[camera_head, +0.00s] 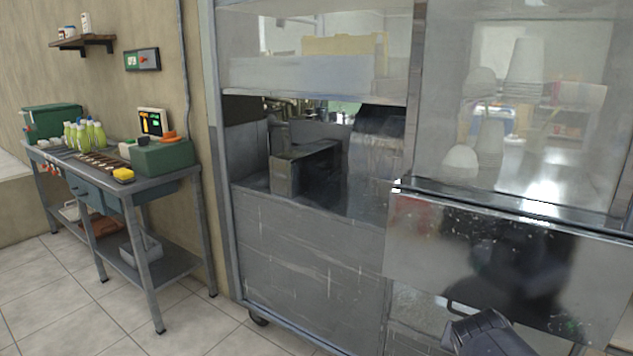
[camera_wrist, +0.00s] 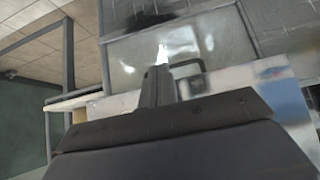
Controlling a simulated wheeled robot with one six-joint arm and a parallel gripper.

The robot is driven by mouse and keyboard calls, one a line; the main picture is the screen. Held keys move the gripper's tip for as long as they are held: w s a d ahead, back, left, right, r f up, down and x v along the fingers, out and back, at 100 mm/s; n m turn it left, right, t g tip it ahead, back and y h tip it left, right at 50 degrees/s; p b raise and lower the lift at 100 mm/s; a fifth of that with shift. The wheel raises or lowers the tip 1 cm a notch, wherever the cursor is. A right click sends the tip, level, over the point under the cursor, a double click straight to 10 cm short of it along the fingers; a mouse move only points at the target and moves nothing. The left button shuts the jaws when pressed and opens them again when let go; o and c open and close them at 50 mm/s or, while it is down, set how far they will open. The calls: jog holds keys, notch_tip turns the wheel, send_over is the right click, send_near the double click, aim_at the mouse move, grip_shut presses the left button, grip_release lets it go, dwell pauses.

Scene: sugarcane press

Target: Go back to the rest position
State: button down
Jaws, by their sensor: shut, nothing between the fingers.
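My gripper (camera_wrist: 163,70) is shut and empty, its dark fingers pressed together in the middle of the wrist view. A dark part of my arm shows at the bottom of the head view, in front of the press cabinet. The sugarcane press cabinet (camera_head: 310,255) is a large metal housing with an open bay at its upper left. A metal panel (camera_head: 420,235) sticks out from its right half. A dark handle (camera_wrist: 188,68) shows beside my fingertips in the wrist view; I cannot tell whether they touch. It also seems to show below the panel in the head view.
Tiled floor (camera_head: 95,318) is clear in front. White cups (camera_head: 525,65) show behind the glass.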

jog(key=s+a+r+g+y+p, duration=0.1)
jog(key=s+a+r+g+p, duration=0.1)
jog(key=r+p, duration=0.4)
jog(key=shift+s+a+g+y+p, duration=0.3)
jog(key=shift+s+p, duration=0.5)
jog(key=shift+p, duration=1.1)
jog(key=shift+s+d+f, duration=0.1)
jog(key=shift+s+f, duration=0.05)
jog(key=shift+f, duration=0.05)
